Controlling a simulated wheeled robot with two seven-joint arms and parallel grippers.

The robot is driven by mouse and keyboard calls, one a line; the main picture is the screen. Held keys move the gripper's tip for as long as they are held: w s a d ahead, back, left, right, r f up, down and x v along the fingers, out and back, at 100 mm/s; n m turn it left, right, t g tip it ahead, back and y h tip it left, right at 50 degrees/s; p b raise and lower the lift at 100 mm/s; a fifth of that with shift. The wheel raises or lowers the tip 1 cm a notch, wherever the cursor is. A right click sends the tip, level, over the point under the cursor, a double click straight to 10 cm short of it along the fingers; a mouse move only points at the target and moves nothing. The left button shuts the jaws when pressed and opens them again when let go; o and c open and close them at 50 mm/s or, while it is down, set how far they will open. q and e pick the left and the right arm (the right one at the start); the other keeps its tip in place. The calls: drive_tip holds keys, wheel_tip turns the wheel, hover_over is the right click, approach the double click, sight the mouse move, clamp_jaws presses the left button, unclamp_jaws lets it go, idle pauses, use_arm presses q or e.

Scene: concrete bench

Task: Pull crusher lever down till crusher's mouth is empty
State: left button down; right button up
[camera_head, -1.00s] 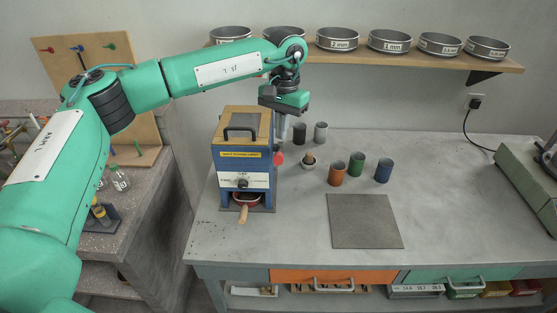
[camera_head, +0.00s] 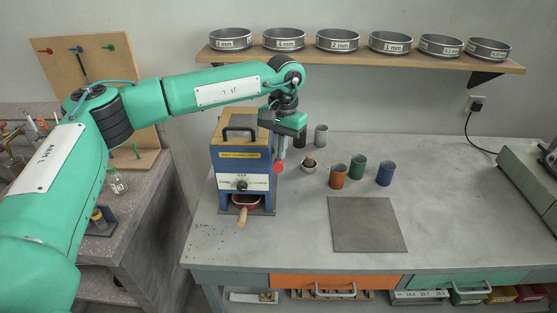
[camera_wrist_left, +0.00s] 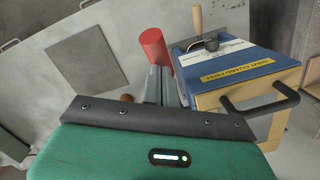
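The crusher (camera_head: 228,163) is a blue and wooden box with a yellow label and a black handle on its top guard. Its lever's red knob (camera_head: 278,167) is low on the right side; the knob also shows in the left wrist view (camera_wrist_left: 153,44). My left gripper (camera_head: 282,158) points down just above the knob, its grey fingers close together and seemingly empty. Its tips look at or very near the knob; contact is not certain. The mouth's inside is hidden under the top. A red pan (camera_head: 246,200) with a wooden handle sits in the lower opening. My right gripper is out of view.
A small bowl (camera_head: 309,166) and orange (camera_head: 338,177), green (camera_head: 357,167) and blue (camera_head: 385,173) cups stand right of the crusher. A flat grey plate (camera_head: 368,225) lies in front. A shelf (camera_head: 370,60) holds several sieves.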

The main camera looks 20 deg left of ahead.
use_arm(q)
wheel_tip(320, 180, down, 4)
drive_tip(key=shift+r+b, duration=0.1)
drive_tip(key=shift+b, duration=0.95)
drive_tip(key=shift+w, duration=0.1)
drive_tip(key=w, duration=0.2)
drive_tip(key=r, duration=0.1)
drive_tip(key=shift+w+d, duration=0.3)
drive_tip(key=shift+w, duration=0.1)
